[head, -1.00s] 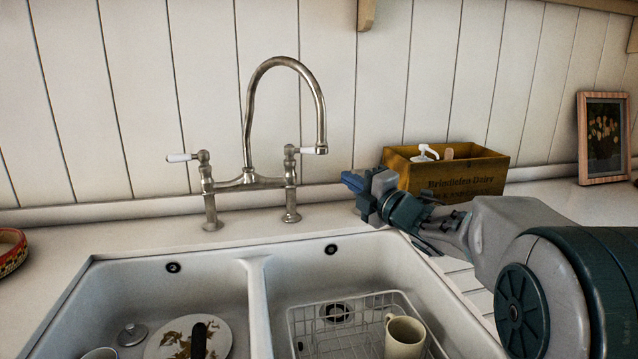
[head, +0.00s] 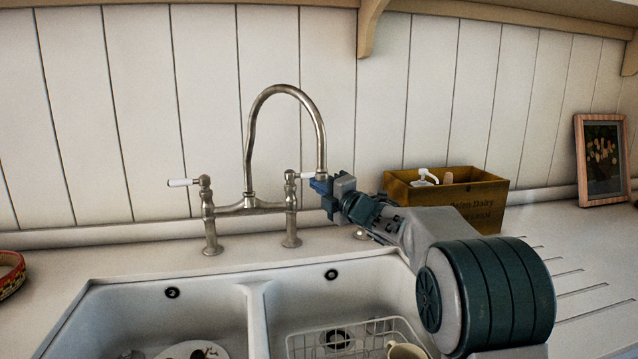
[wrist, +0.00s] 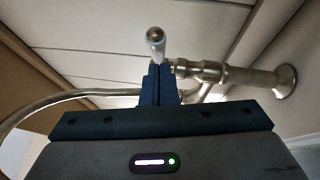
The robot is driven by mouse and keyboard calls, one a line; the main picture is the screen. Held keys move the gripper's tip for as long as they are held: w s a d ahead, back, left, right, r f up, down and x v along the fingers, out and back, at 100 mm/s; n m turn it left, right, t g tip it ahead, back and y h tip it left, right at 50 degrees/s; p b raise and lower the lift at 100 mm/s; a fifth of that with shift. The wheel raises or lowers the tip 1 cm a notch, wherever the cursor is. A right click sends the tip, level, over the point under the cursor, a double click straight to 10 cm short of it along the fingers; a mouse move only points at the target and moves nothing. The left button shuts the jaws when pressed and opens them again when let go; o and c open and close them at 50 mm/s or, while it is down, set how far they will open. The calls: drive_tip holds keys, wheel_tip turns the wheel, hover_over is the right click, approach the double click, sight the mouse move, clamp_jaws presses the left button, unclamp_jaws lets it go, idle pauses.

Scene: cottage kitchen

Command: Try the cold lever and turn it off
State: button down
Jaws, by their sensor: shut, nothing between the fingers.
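A metal bridge tap (head: 250,203) with a tall curved spout stands behind the sink. Its left lever (head: 182,182) has a white handle pointing left. Its right lever (head: 307,175) has a white handle pointing right, partly hidden by the spout end and my gripper. My gripper (head: 319,186) is shut and empty, with its fingertips right beside the right lever. In the wrist view, the right lever (wrist: 155,42) points toward the camera just beyond the closed fingertips (wrist: 158,72). I cannot tell whether they touch. No water shows at the spout; which lever is cold is not marked visibly.
A double white sink (head: 256,310) lies in front, with a wire rack (head: 300,345), a mug (head: 407,351) and a plate (head: 215,351). A wooden box (head: 484,205) with bottles stands right of the tap, behind my arm. A shelf bracket (head: 368,28) hangs above.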

drive_tip(key=shift+w, duration=0.35)
drive_tip(key=shift+r, duration=0.1)
